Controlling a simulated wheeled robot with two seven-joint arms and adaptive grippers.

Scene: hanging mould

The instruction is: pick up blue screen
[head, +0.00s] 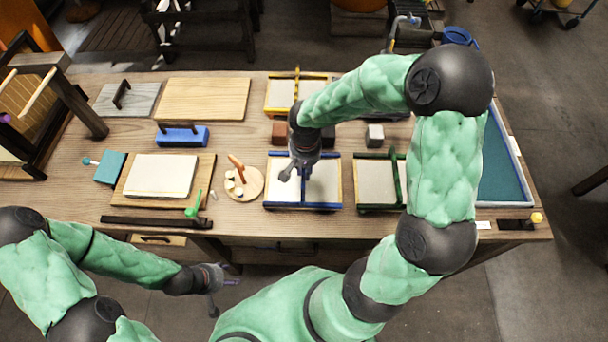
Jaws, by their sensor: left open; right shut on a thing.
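The blue screen (325,187), a pale panel in a blue frame, is at the middle of the table near the front. My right gripper (297,172) points down over its middle and is shut on it; the gripper and wrist hide the grip point. I cannot tell whether the screen is lifted off the table. My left gripper (217,283) is open and empty, low in front of the table's front edge.
A green-framed screen (374,183) stands close on the right and a yellow-framed screen (284,92) behind. A round wooden board (243,188) with small pieces lies left.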

